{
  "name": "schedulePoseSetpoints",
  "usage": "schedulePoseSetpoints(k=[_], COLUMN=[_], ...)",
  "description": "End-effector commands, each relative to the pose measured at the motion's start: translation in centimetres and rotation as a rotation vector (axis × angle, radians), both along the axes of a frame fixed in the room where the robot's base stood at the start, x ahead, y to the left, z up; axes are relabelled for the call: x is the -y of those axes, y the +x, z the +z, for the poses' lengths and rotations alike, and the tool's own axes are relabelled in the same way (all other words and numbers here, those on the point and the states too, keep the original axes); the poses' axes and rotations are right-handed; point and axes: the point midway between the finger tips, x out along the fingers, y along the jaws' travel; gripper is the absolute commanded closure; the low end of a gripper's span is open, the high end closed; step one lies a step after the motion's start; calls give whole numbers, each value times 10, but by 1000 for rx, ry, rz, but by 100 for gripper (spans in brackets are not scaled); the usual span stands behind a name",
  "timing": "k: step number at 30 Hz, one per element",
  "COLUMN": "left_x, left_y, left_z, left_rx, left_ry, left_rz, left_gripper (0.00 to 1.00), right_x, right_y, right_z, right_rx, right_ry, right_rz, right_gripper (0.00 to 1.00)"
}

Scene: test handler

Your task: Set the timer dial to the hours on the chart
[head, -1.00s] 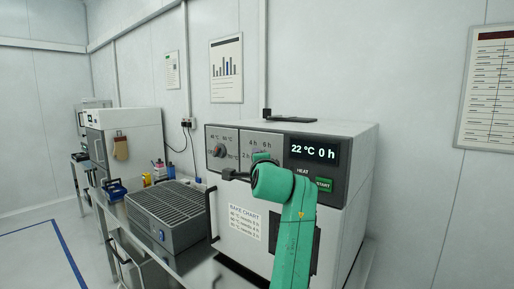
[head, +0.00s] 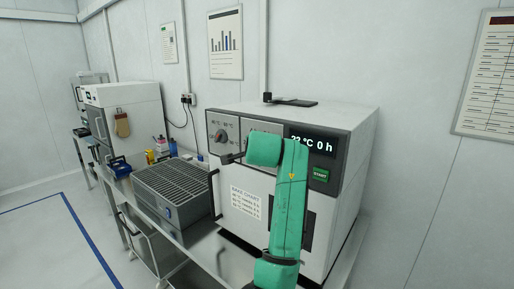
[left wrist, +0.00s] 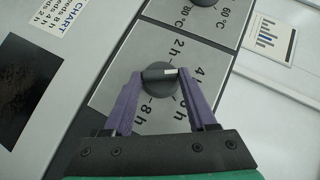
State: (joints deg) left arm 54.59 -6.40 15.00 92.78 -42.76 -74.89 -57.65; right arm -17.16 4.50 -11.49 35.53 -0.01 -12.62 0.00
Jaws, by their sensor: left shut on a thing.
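The timer dial (left wrist: 158,80) is a round dark knob with a white mark, on a light plate with hour labels. In the left wrist view its mark points right, toward the partly covered 4 label. My left gripper (left wrist: 161,78) has its purple fingers on both sides of this knob and is shut on it. In the head view my green arm hides the dial. The bake chart (head: 246,203) is a white label on the oven front, too small to read fully; its edge shows in the left wrist view (left wrist: 66,16). My right gripper is out of view.
The oven (head: 342,165) has a display (head: 322,143) reading 0 h, partly covered by my arm, and a green START button (head: 320,175). The temperature dial (head: 221,136) sits left of my arm. A grey grille-topped unit (head: 172,190) stands left of the oven.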

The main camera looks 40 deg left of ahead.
Motion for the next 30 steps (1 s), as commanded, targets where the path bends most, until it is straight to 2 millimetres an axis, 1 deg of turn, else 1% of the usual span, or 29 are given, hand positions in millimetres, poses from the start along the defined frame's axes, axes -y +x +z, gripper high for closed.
schedulePoseSetpoints(k=[1,4,5,6,7,16,20,23,27,30], left_x=[0,0,0,0,0,0,7,21,49,67], left_y=[0,0,0,0,0,0,-8,-23,-53,-73], left_z=[-4,-4,-4,-4,-4,-1,1,6,21,32], left_rx=[-7,-8,-8,-8,-7,-3,1,3,5,3], left_ry=[-6,-7,-7,-7,-6,-2,-1,-2,-3,-3], left_rz=[1,1,1,1,1,1,0,-2,-2,-2], left_gripper=[98,98,39,23,12,12,12,12,12,12], right_x=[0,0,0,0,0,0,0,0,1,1], right_y=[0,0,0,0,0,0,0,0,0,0], right_z=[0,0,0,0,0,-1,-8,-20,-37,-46], right_rx=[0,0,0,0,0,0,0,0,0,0], right_ry=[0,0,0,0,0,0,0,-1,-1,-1], right_rz=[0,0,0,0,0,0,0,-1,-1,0], right_gripper=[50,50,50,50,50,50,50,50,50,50])
